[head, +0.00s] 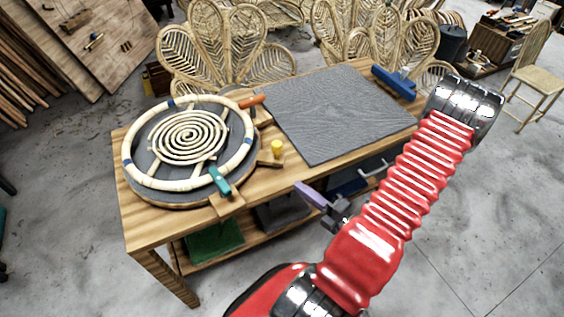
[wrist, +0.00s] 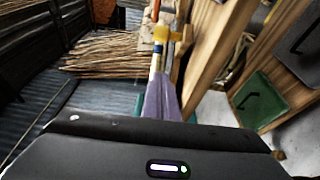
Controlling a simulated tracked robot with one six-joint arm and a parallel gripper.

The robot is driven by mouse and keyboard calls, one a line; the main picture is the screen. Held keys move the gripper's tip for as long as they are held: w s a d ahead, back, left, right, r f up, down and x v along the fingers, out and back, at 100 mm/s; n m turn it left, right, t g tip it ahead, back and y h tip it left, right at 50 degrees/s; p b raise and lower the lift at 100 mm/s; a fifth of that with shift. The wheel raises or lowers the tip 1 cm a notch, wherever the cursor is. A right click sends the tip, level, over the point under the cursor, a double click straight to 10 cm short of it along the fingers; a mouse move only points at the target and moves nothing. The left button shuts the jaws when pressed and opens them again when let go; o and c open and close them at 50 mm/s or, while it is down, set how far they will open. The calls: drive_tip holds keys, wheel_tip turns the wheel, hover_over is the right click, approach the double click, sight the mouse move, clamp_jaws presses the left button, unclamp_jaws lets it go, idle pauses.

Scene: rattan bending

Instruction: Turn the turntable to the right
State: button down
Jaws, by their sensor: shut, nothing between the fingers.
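The turntable (head: 215,147) is a dark grey disc on the left part of the wooden workbench. A pale cane ring with blue bands and a coiled cane spiral (head: 188,137) lie on it. An orange handle (head: 252,101), a yellow knob (head: 277,148) and a teal handle (head: 220,181) sit around its right and front edge. My gripper (head: 300,187), with purple fingers, hangs in front of the bench's front edge, right of the teal handle and apart from the turntable. The purple fingers (wrist: 162,95) are together and empty in the wrist view.
A grey ribbed mat (head: 338,110) covers the bench's right part, with a blue tool (head: 394,82) at its far corner. A green bin (head: 215,240) stands on the lower shelf. Rattan chairs (head: 225,45) stand behind the bench. The floor in front is clear.

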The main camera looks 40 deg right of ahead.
drive_tip(key=shift+s+d+f+m+h, duration=0.25)
drive_tip(key=shift+d+m+h, duration=0.05)
drive_tip(key=shift+m, duration=0.1)
drive_tip(key=shift+w, duration=0.2)
drive_tip(key=shift+w+d, duration=0.45)
drive_tip(key=shift+w, duration=1.65)
drive_tip(key=shift+w+d, duration=0.45)
drive_tip(key=shift+w, duration=1.6)
drive_tip(key=shift+w+d, duration=0.45)
drive_tip(key=shift+w, duration=1.65)
